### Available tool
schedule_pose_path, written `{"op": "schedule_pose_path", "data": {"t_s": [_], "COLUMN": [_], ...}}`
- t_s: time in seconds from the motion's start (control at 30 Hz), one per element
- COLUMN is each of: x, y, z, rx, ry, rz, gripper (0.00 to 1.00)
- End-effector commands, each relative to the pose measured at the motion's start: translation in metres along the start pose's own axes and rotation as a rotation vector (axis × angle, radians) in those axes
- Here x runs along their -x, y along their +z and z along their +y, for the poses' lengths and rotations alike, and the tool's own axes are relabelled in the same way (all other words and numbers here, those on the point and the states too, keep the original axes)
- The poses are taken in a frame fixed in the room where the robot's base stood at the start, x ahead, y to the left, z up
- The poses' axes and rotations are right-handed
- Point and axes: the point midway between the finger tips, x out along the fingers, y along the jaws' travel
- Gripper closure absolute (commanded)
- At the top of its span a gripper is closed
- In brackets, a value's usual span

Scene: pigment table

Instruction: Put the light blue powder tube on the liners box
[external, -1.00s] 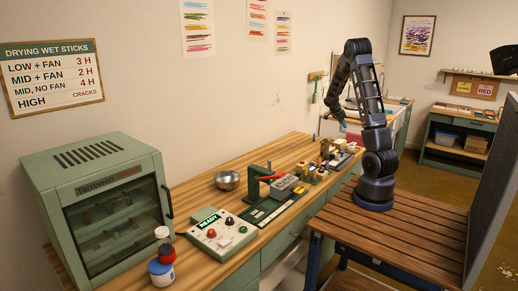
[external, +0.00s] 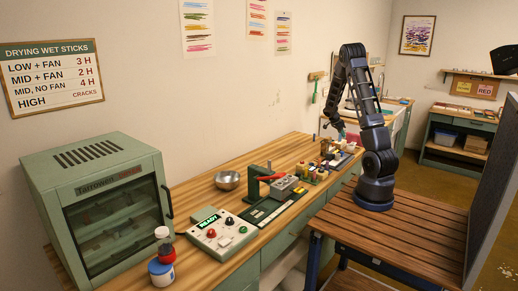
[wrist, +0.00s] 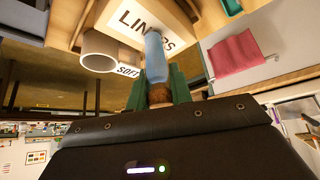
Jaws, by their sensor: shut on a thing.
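In the wrist view my gripper (wrist: 160,88) has its green fingers shut around the corked end of the light blue powder tube (wrist: 155,56). The brown cork shows between the fingers. The tube points away from my gripper, and its far part overlaps the liners box (wrist: 118,22) in the picture. In the external view my gripper (external: 327,124) is small, over the far end of the bench; the tube cannot be made out there.
A round grey-white cup (wrist: 98,50) stands beside the box, close to a "SOFT" label. A pink cloth (wrist: 236,55) hangs at the right of the wrist view. Several small items crowd the bench below my arm. A metal bowl (external: 227,180) stands farther left.

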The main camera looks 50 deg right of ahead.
Motion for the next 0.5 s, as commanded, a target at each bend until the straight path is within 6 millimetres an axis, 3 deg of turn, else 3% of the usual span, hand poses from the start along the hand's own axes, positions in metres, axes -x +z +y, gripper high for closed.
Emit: {"op": "schedule_pose_path", "data": {"t_s": [0.03,0.07,0.17,0.5], "x": [-0.0012,-0.0011,-0.001,0.0008], "y": [0.001,0.0008,0.0006,-0.0007], "z": [0.0,0.0,0.0,0.0001], "rx": [0.001,0.0,0.0,0.0], "ry": [0.0,0.0,0.0,0.0], "rz": [0.0,0.0,0.0,0.0], "gripper": [1.0,0.75,0.57,0.57]}}
